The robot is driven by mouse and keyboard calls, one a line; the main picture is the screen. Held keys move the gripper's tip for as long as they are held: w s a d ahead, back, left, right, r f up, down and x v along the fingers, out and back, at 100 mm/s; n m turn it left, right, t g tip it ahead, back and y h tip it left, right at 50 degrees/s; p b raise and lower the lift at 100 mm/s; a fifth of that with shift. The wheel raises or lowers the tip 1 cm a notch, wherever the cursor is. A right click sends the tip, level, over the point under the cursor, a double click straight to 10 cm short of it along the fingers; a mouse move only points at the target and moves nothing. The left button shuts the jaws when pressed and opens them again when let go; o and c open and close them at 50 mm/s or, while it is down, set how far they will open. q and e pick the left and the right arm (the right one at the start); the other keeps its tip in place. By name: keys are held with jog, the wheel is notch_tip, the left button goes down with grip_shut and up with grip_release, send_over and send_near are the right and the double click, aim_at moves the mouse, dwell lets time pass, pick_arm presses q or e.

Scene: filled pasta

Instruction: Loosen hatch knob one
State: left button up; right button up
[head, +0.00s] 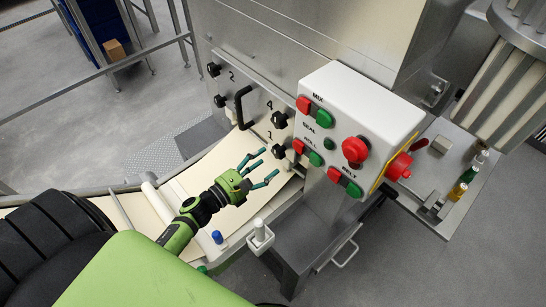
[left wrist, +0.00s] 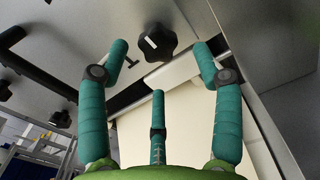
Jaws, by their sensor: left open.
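The steel hatch plate (head: 250,112) carries several black knobs with printed numbers and a black bar handle (head: 242,106). Knob one (head: 278,151) is the black lobed knob at the plate's lower right, beside the printed 1. My left gripper (head: 268,163), with teal fingers, is open and empty just in front of and below it, apart from it. In the left wrist view a black lobed knob (left wrist: 157,42), seemingly knob one, lies ahead between the two outer fingertips, with a pale mark on its face. My right gripper is not in view.
Knob four (head: 279,118) sits just above knob one, and knob two (head: 213,69) is at the upper left. The control box (head: 345,115) with red and green buttons stands close on the right. A cream pasta sheet (head: 215,165) runs below my left gripper.

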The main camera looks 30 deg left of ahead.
aim_at(275, 155)
pick_arm(q)
jog(key=x, duration=0.3)
jog(key=shift+w, duration=0.45)
jog(key=shift+w+d, duration=0.15)
jog(key=shift+w, duration=0.05)
jog(key=c, duration=1.1)
jog(key=shift+s+f, duration=0.1)
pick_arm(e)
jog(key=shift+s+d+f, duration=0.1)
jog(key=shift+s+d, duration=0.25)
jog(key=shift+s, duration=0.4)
